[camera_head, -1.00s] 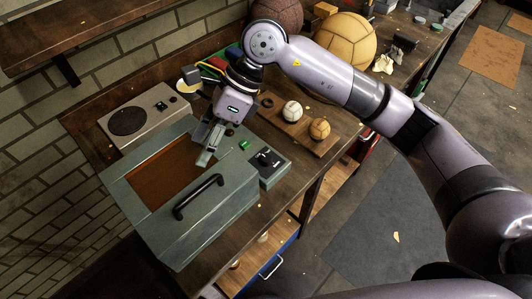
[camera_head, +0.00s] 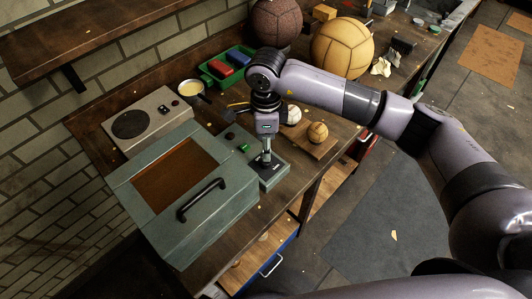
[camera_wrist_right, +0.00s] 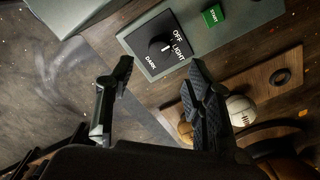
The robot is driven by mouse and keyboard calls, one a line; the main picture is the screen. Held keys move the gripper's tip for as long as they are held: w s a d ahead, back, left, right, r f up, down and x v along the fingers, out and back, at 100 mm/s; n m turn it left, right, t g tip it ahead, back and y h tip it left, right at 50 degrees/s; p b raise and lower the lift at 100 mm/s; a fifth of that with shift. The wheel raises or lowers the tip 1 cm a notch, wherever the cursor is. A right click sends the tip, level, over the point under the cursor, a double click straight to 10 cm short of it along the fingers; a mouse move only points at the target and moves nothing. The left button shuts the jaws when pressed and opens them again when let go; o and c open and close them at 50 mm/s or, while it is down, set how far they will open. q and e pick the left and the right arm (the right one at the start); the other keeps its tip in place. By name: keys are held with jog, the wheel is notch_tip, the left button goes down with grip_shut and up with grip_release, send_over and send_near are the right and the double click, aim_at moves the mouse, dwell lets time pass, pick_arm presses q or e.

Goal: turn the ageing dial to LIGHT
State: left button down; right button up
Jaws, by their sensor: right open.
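The ageing dial is a black knob (camera_wrist_right: 159,46) on a black plate with the words OFF, LIGHT and DARK, seen in the right wrist view. A pale mark shows on the knob's right side, but I cannot tell exactly which word it points to. The plate is on a grey-green control panel (camera_head: 275,176) beside the ageing box (camera_head: 221,170). My right gripper (camera_wrist_right: 160,66) is open, its two fingers apart on either side of the knob in that view, apparently not touching it. In the head view the right gripper (camera_head: 266,161) is over the panel and hides the knob. My left gripper is not in view.
A green START button (camera_wrist_right: 213,15) is beside the dial plate. A wooden holder (camera_head: 328,145) with a white ball (camera_head: 292,115) and a tan ball (camera_head: 317,132) stands close to the right. A hot plate (camera_head: 139,121) and larger balls are farther back.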

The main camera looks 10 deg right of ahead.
aim_at(266, 163)
notch_tip(266, 163, down, 7)
jog(key=shift+r+p, duration=0.1)
jog(key=shift+p, duration=0.6)
jog(key=shift+c, duration=0.6)
grip_shut()
